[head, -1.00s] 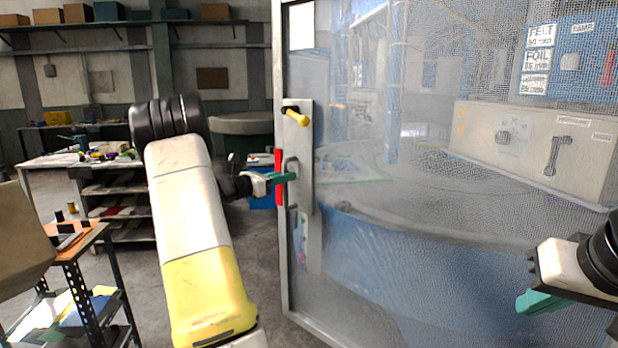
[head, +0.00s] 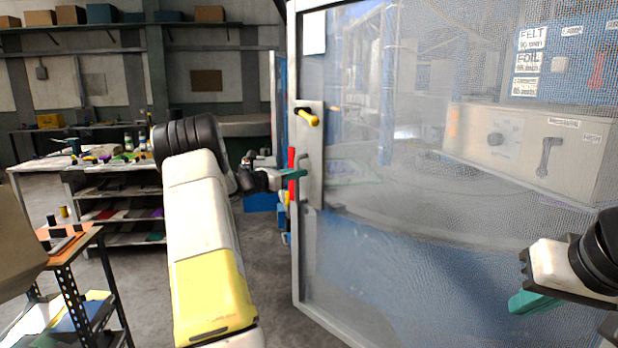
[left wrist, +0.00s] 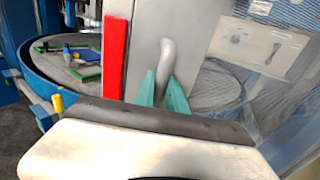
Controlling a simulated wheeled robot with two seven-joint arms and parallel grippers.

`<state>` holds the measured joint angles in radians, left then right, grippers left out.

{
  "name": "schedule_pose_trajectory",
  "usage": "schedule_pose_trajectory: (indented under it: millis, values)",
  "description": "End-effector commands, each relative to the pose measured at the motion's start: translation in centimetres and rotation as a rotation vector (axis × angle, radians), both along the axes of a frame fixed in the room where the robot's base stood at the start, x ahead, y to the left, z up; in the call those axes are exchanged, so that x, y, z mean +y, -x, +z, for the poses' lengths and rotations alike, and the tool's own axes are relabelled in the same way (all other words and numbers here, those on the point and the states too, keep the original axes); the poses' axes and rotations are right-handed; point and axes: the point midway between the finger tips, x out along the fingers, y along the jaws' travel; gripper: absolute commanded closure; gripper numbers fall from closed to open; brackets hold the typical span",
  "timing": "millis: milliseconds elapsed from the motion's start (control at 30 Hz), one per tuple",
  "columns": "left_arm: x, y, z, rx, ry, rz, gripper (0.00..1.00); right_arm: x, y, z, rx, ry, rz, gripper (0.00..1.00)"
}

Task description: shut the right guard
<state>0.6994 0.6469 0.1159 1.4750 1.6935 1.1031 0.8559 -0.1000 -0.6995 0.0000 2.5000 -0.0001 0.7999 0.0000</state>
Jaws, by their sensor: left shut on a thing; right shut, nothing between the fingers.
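The guard (head: 298,240) is a large framed mesh panel on the right of the head view. Its free edge has a metal plate with a yellow-tipped lever (head: 308,117), a red strip (head: 291,172) and a grey pull handle (left wrist: 167,55). My left gripper (head: 293,174) is shut on the handle; its teal fingers (left wrist: 164,92) close around it in the left wrist view. The guard stands ajar, with machine parts visible past its free edge. My right gripper (head: 532,303) is shut and empty in front of the mesh at lower right.
Behind the mesh is a round blue machine with a grey control box (head: 530,145). The left wrist view shows its round table (left wrist: 75,62) beside the guard's edge. A small rack (head: 75,250) and a bench (head: 40,165) stand at left. Grey floor lies between them and the guard.

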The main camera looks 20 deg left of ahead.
Motion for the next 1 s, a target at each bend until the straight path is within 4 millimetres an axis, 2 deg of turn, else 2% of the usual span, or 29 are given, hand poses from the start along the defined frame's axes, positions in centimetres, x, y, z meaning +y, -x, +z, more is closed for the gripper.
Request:
schedule_pose_trajectory:
  millis: [100, 367, 400, 500, 800, 1000]
  values:
    - [-0.3, -1.1, 0.0, 0.000, 0.002, 0.008, 1.00, 0.0, 0.0, 0.0, -0.001, 0.000, 0.000, 1.00]
    - [-0.2, -1.2, 0.1, -0.001, 0.003, 0.010, 1.00, 0.0, 0.0, 0.0, 0.000, 0.000, 0.000, 1.00]
    - [-0.2, -1.2, 0.1, -0.001, 0.003, 0.011, 0.80, 0.0, 0.0, 0.0, 0.000, 0.000, 0.000, 1.00]
    - [-0.2, -1.1, 0.1, -0.001, 0.003, 0.010, 0.62, 0.0, 0.0, 0.0, 0.000, 0.000, 0.000, 1.00]
    - [-0.1, -0.9, 0.1, 0.000, 0.002, 0.010, 0.62, 0.0, 0.0, 0.0, 0.000, 0.000, 0.000, 1.00]
    - [1.2, 1.4, 0.1, 0.000, 0.002, 0.011, 0.62, 0.0, 0.0, 0.0, 0.000, 0.000, 0.000, 1.00]
